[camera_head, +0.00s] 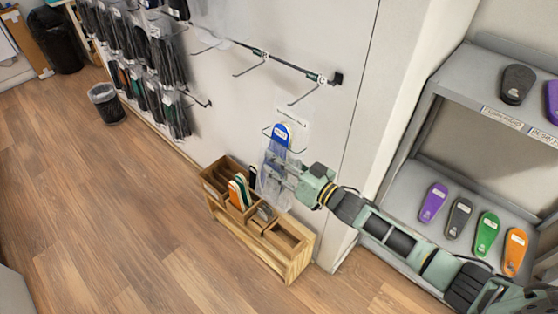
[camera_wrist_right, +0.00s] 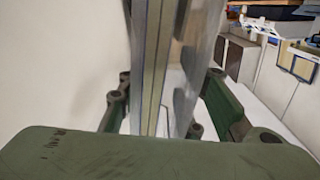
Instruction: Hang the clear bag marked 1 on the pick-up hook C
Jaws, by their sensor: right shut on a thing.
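A clear bag (camera_head: 273,172) holding blue insoles hangs upright in front of the wall, above the wooden box. My right gripper (camera_head: 279,168) is shut on it from the right side. In the right wrist view the clear bag (camera_wrist_right: 165,60) stands as a tall, layered strip between the fingers (camera_wrist_right: 160,110). The bag's number is too small to read. A black rail on the wall carries wire hooks; the right hook (camera_head: 305,94) sits by a small round tag (camera_head: 322,79) that may read C. This hook is empty and is above the bag. My left gripper is not in view.
A wooden divided box (camera_head: 297,262) with coloured insoles stands below the bag. A lower wire hook (camera_head: 296,151) is right by the bag's top. Grey shelves (camera_head: 408,184) with insoles stand at right. Packed bags (camera_head: 168,65) hang at left. The floor at left is open.

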